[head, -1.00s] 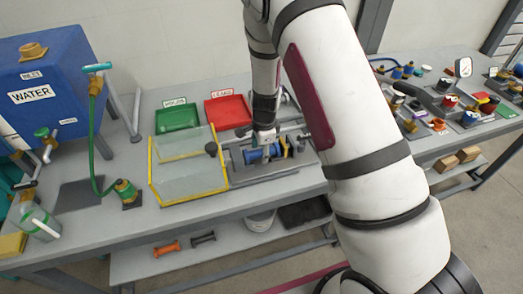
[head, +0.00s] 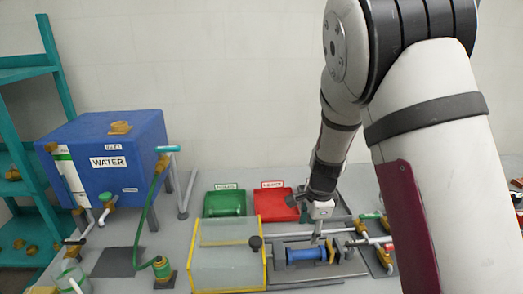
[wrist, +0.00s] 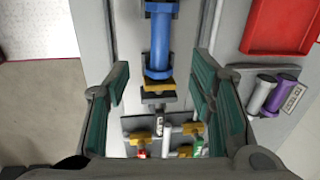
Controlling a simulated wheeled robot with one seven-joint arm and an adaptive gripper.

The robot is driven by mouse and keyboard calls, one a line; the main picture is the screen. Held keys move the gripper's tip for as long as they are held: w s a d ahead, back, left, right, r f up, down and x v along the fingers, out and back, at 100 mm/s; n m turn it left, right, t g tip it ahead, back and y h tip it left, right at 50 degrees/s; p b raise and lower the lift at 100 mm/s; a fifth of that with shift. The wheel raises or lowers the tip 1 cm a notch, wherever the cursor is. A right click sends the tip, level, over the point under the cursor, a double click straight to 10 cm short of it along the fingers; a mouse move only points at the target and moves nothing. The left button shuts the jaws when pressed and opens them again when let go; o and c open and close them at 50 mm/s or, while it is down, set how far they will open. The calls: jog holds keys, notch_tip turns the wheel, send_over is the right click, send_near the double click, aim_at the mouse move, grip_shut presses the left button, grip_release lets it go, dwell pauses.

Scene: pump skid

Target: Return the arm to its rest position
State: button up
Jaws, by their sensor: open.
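My arm rises on the right of the head view, bends at the top and comes down over the bench. My gripper (wrist: 160,100) shows in the wrist view with its two green-padded fingers spread wide and nothing between them. In the head view the gripper (head: 315,230) hangs above the pump fixture, close to the blue cylinder (head: 306,254). In the wrist view the blue cylinder (wrist: 159,40) lies ahead of and below the fingers, apart from them. The fingertips are too small in the head view to tell more.
A clear yellow-edged box (head: 228,270) stands left of the fixture. A green tray (head: 225,203) and a red tray (head: 281,204) sit behind. A blue water tank (head: 110,155) with a green hose stands at left. Valves and pipes (head: 372,238) lie right of the fixture.

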jog(key=s+a+r+n+t+y, duration=0.1)
jog(key=s+r+n, duration=0.45)
jog(key=r, duration=0.55)
jog(key=s+r+n+t, duration=0.1)
jog(key=s+r+n, duration=0.5)
jog(key=s, duration=0.5)
jog(key=s+d+r+n+t+h, duration=0.1)
jog(key=s+r+n, duration=0.5)
jog(key=s, duration=0.5)
jog(key=shift+d+r+t, duration=0.15)
jog(key=shift+r+t, duration=0.25)
jog(key=shift+r, duration=0.45)
